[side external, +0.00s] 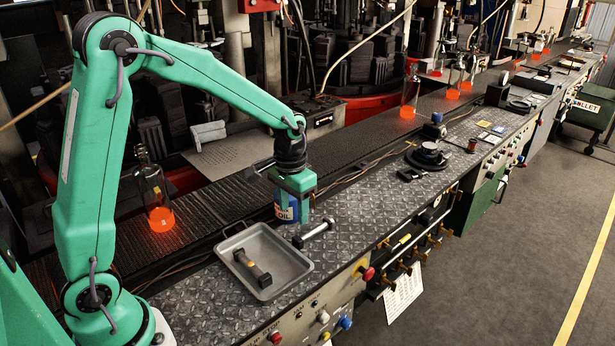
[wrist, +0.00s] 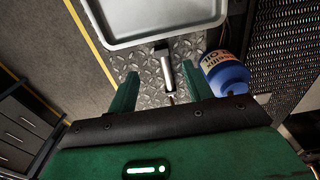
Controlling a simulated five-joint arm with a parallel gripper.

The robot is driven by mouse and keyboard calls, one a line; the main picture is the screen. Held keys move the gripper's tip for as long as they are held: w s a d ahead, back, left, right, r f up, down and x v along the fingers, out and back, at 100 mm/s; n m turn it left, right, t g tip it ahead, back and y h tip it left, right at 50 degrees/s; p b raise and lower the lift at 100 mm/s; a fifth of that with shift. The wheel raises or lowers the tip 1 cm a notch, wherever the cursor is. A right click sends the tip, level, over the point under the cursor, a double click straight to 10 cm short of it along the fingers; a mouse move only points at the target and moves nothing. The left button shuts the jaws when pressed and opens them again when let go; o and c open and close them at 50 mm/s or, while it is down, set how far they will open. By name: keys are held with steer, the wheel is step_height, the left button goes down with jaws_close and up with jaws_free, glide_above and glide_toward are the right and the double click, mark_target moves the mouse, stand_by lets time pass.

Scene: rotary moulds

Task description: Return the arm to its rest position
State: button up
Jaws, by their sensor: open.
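My green gripper (side external: 295,200) hangs above the diamond-plate bench top (side external: 370,205), in front of the blue oil can in the side external view. In the wrist view my gripper (wrist: 160,75) has its two fingers spread apart, with nothing held between them. A metal tool with a dark end (side external: 314,233) lies on the plate near the gripper. In the wrist view the tool (wrist: 165,72) shows beyond and between the fingers, lower down on the plate. My arm reaches out over the bench, bent at the elbow.
A grey tray (side external: 225,246) holds a dark tool (side external: 252,268) left of the gripper. The blue oil can (wrist: 226,80) stands close beside the right finger. Glowing bottles (side external: 160,215) stand along the dark conveyor (side external: 345,143) behind. A round black fixture (side external: 428,155) sits farther right.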

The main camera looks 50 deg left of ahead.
steer(key=s+r+t, duration=0.2)
steer(key=s+r, duration=0.5)
steer(key=s, duration=0.2)
steer(key=s+d+r+t, duration=0.1)
steer(key=s+r+t, duration=0.2)
steer(key=s+r, duration=0.4)
steer(key=s, duration=0.3)
steer(key=shift+s+d, duration=0.25)
steer(key=shift+d, duration=0.05)
